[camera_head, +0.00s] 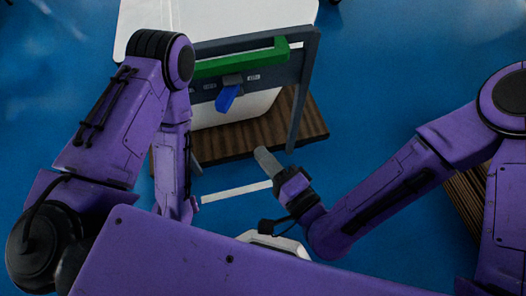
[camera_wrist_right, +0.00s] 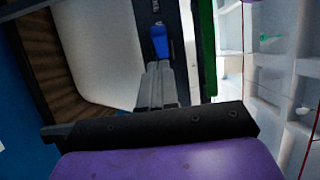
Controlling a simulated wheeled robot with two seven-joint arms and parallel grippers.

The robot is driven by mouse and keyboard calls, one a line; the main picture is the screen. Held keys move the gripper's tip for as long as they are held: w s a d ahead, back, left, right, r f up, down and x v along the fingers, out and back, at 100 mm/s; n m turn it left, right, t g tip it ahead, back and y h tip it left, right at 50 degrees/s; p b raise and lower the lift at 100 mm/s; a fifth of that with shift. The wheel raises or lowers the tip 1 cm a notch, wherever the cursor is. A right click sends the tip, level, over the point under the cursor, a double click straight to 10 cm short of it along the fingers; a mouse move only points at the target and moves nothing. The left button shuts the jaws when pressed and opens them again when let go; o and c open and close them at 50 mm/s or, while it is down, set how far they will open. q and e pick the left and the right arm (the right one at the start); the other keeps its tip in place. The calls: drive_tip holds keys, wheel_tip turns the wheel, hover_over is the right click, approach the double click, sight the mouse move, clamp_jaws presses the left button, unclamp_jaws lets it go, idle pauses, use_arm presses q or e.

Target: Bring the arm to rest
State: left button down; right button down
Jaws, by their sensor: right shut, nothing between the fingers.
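My right gripper (camera_head: 262,156) comes in from the right, its grey fingers together and empty. They point up toward the test stand and look apart from it. In the right wrist view the closed fingers (camera_wrist_right: 158,82) show in the middle, with a blue part (camera_wrist_right: 160,42) beyond their tips. My left arm is folded down at the left of the head view; I cannot see its gripper.
The dark stand frame (camera_head: 303,75) carries a green bar (camera_head: 240,62) and a blue lever (camera_head: 227,98). It stands on a brown wood-grained base (camera_head: 230,140). A white surface (camera_head: 225,15) lies behind it. Blue floor (camera_head: 380,90) is open to the right.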

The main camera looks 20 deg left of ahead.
drive_tip(key=shift+w+d, duration=0.1)
drive_tip(key=shift+d, duration=0.05)
idle(0.3)
drive_tip(key=d+f+n+g+h+p, duration=0.2)
drive_tip(key=d+f+g+h+p, duration=0.1)
drive_tip(key=d+f+h, duration=0.8)
drive_tip(key=s+d+f+g+h+p, duration=0.1)
drive_tip(key=s+d+h+p, duration=0.1)
drive_tip(key=d, duration=0.6)
drive_tip(key=s+d+f+g+h+p, duration=0.2)
drive_tip(key=s+d, duration=0.2)
drive_tip(key=d, duration=0.5)
drive_tip(key=s+d+f+m+g+h+p, duration=0.1)
drive_tip(key=s+d, duration=0.3)
drive_tip(key=d, duration=0.4)
drive_tip(key=shift+d+f+g+h+p, duration=0.4)
drive_tip(key=shift+f+h+p, duration=0.4)
drive_tip(key=shift+p, duration=0.1)
